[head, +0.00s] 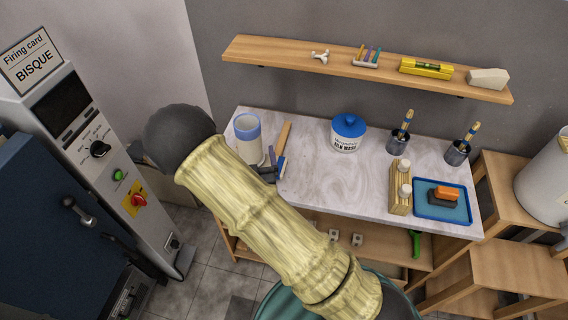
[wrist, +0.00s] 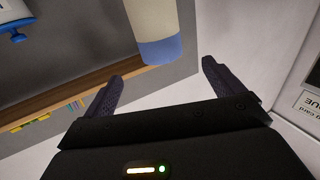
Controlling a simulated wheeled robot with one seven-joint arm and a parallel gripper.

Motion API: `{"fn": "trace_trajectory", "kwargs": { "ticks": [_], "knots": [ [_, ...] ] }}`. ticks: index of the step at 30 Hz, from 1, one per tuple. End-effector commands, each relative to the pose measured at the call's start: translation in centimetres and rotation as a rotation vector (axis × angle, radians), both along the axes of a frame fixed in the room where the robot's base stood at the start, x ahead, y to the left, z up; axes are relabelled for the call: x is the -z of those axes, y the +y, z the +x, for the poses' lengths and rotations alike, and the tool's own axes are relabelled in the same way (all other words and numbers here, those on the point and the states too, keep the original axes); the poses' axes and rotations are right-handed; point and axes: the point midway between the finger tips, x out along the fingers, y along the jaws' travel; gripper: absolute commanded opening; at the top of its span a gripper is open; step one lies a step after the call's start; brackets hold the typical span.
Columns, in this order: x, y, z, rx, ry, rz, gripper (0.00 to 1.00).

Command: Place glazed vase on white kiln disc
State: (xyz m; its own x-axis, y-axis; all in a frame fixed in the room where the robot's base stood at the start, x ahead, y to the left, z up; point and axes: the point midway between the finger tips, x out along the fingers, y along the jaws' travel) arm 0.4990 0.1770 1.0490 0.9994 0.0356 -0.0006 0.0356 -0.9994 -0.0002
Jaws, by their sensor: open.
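The glazed vase (head: 248,148), cream with a pale blue upper band, stands upright at the left end of the marble-topped table. It also shows upside down in the wrist view (wrist: 155,30), its blue rim toward my fingers. My gripper (wrist: 160,70) is open and empty, its two dark fingers spread with the vase beyond or between their tips; I cannot tell how far off it is. In the head view my arm hides much of my gripper (head: 270,166), which shows just right of the vase's base. I cannot make out a white kiln disc in either view.
A blue-lidded jar (head: 348,134), brush pots (head: 398,142), a wooden block holder (head: 400,188) and a blue tray (head: 442,204) stand on the table (head: 318,180). A wooden-handled tool (head: 284,140) lies near the vase. A shelf (head: 290,63) runs above. The kiln (head: 50,200) stands left.

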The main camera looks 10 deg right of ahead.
Motion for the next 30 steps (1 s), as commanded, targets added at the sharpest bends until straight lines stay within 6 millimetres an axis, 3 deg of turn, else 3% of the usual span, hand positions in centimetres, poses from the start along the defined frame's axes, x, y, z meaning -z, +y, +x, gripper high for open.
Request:
{"fn": "trace_trajectory", "kwargs": {
  "ticks": [7,12,16,23,30],
  "knots": [
    [0.3,-2.0,1.1,0.058,0.119,0.039,0.93],
    [0.8,-4.8,1.8,0.12,0.345,0.1,0.93],
    [0.8,-6.7,1.2,0.136,0.523,0.133,0.93],
    [-0.5,-9.7,-1.6,0.111,0.804,0.151,0.93],
    [-3.1,-13.2,-7.0,0.06,1.063,0.1,0.93]
  ]
}}
